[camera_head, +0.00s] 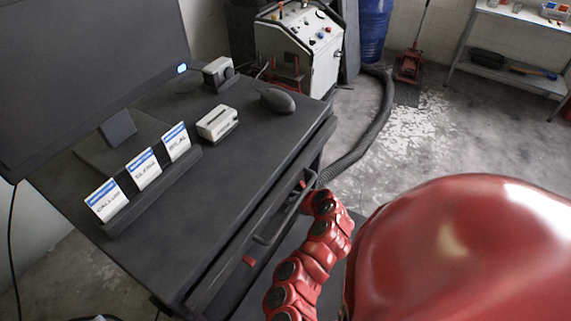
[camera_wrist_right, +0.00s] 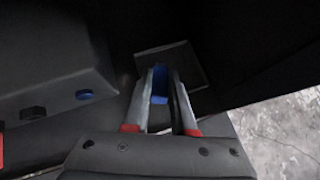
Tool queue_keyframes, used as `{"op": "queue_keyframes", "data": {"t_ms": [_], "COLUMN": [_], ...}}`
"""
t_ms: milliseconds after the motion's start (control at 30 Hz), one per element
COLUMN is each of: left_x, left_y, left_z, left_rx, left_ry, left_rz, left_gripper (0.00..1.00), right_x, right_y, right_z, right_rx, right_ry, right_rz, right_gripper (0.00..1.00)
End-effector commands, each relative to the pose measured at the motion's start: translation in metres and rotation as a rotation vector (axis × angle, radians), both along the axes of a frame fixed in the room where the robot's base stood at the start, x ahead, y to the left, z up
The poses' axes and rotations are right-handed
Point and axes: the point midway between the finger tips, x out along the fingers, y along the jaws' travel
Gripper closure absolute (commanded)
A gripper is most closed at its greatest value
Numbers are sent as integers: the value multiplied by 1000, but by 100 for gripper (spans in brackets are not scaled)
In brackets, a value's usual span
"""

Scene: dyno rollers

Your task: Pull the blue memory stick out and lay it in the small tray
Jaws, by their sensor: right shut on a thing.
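In the right wrist view, my right gripper (camera_wrist_right: 160,92) is shut on the blue memory stick (camera_wrist_right: 160,84), which shows between the fingertips. A small dark square tray (camera_wrist_right: 186,58) with a thin pale rim lies just beyond and under the fingertips. I cannot tell whether the stick touches it. To the left is a dark box (camera_wrist_right: 45,65) with a blue round spot and dark sockets on its front; the stick is clear of that front. In the head view my red right arm reaches down beside the desk, and its gripper is hidden. My left gripper is out of view.
A dark desk (camera_head: 215,175) carries a monitor (camera_head: 80,60), a holder with name cards (camera_head: 143,170), small grey devices (camera_head: 217,123) and a mouse (camera_head: 277,100). A drawer handle (camera_head: 282,215) juts from its edge. A white machine (camera_head: 300,45) and hose stand behind; open floor lies right.

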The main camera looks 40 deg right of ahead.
Motion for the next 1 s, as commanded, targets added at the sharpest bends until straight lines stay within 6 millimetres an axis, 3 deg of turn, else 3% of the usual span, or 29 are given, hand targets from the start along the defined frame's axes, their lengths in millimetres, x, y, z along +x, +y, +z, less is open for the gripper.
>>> {"op": "queue_keyframes", "data": {"t_ms": [467,700,1000], "left_x": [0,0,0], "left_y": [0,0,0], "left_z": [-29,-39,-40], "left_rx": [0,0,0], "left_ry": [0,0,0], "left_rz": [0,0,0], "left_gripper": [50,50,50], "right_x": [44,44,44], "right_y": [-17,-16,-16], "right_z": [-23,-40,-41], "right_rx": [0,3,2], "right_ry": [0,2,2], "right_rz": [1,2,2], "right_gripper": [100,100,100]}}
